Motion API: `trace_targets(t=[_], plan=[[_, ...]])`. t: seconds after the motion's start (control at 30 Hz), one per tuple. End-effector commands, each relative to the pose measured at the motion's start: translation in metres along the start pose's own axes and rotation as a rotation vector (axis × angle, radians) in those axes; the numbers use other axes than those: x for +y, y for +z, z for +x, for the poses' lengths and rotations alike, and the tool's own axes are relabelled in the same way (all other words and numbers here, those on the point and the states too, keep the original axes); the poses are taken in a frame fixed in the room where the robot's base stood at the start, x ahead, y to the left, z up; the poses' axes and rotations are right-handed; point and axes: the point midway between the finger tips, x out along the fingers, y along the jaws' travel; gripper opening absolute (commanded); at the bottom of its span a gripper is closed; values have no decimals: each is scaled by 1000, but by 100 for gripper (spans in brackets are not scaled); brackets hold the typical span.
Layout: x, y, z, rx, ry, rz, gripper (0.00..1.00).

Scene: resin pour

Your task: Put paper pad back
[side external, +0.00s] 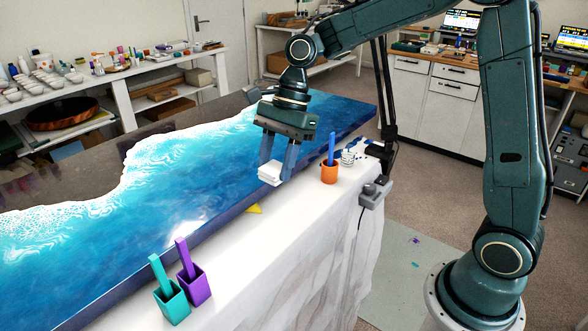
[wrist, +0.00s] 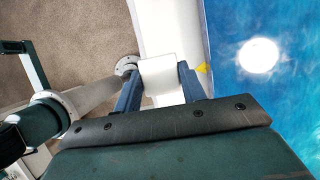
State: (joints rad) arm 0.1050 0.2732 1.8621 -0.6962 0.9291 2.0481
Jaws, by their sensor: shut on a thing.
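The white paper pad (side external: 271,175) is held between the fingertips of my gripper (side external: 276,168) in the side external view. It appears to be above the white-covered table edge, beside the blue resin panel (side external: 190,165). In the wrist view the paper pad (wrist: 159,74) shows as a white block between the two blue fingers of my gripper (wrist: 158,84). My gripper is shut on it. I cannot tell how high it is above the surface.
A yellow triangle (side external: 254,208) lies on the white cover (side external: 290,235). An orange cup (side external: 329,173) with a blue stick stands to the right. Teal (side external: 172,302) and purple (side external: 194,285) cups with sticks stand at the front left. A grey device (side external: 374,190) sits at the right edge.

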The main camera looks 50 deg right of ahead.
Motion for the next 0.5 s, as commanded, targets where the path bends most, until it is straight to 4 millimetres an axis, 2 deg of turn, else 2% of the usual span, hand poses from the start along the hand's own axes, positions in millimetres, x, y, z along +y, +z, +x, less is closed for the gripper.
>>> trace_targets(t=[0.3,0.5], plan=[[1,-24,58,0,6,1,19],[1,-36,85,1,4,0,19]])
